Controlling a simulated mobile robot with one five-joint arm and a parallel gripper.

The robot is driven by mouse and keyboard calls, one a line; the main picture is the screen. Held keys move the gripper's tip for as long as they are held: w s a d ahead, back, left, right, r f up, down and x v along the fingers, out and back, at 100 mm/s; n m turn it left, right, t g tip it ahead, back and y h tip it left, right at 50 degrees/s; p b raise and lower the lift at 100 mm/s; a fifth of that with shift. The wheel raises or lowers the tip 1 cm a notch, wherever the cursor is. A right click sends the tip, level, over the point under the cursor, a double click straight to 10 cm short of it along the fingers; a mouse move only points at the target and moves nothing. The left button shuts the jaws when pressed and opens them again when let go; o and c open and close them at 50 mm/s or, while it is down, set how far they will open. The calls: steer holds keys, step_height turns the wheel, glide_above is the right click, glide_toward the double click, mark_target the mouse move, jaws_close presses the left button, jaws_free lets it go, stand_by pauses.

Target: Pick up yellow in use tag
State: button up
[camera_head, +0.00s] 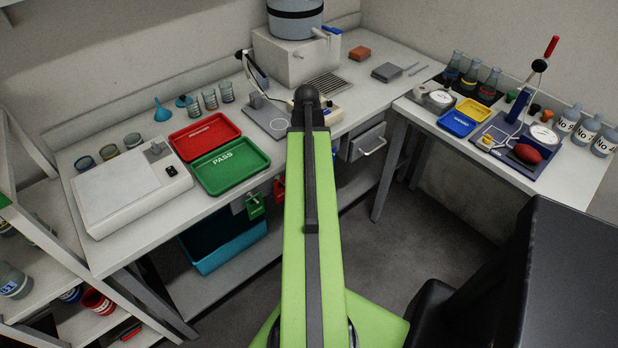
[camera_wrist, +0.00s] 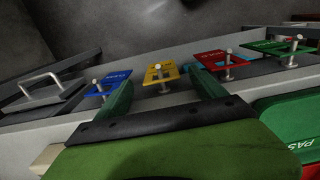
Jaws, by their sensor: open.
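The yellow tag (camera_wrist: 172,72) hangs on a metal peg on the bench front in the wrist view, between a blue tag (camera_wrist: 113,78) and a red tag (camera_wrist: 214,58). Its lettering is too small to read. My gripper (camera_wrist: 164,90) is open, with one green finger on each side of the yellow tag in the picture. The fingers look apart from the tag, and nothing is held between them. In the head view the yellow tag and my gripper are hidden behind my arm.
A green tag (camera_wrist: 283,46) hangs right of the red one, also on a peg. A drawer (camera_wrist: 70,95) with a bar handle is at the left. In the head view, a green PASS tray (camera_head: 230,168) lies on the bench above, and a teal bin (camera_head: 222,250) stands below.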

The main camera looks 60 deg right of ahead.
step_height(320, 180, down, 5)
steer(key=b, duration=0.3)
steer(key=shift+r, duration=0.3)
steer(key=shift+c, duration=0.4)
steer(key=c, duration=1.3)
steer(key=shift+r, duration=0.2)
